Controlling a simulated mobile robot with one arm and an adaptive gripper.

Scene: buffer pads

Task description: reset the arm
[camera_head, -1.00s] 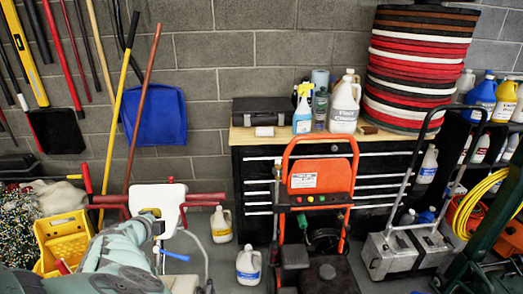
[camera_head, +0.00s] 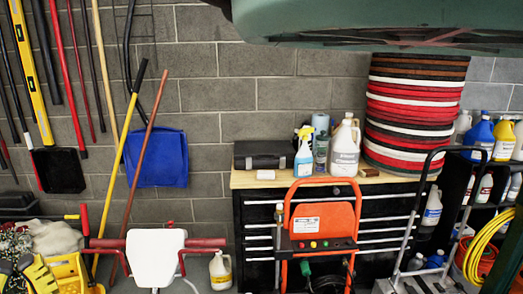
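My gripper is not in view, and no arm link that I can be sure of shows. The stack of red, white, black and brown buffer pads (camera_head: 415,108) stands on the wooden top of the black drawer cabinet (camera_head: 262,181), against the block wall. A large green object (camera_head: 350,22) hangs across the top right of the view and comes close to the top of the stack; I cannot tell what it is.
An orange-framed machine (camera_head: 322,222) stands before the cabinet. A white plate with red handles (camera_head: 156,258) is at the lower left, near a yellow bucket (camera_head: 72,270). A grey hand truck (camera_head: 418,215) and bottle shelves are at the right. The wall's upper middle is clear.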

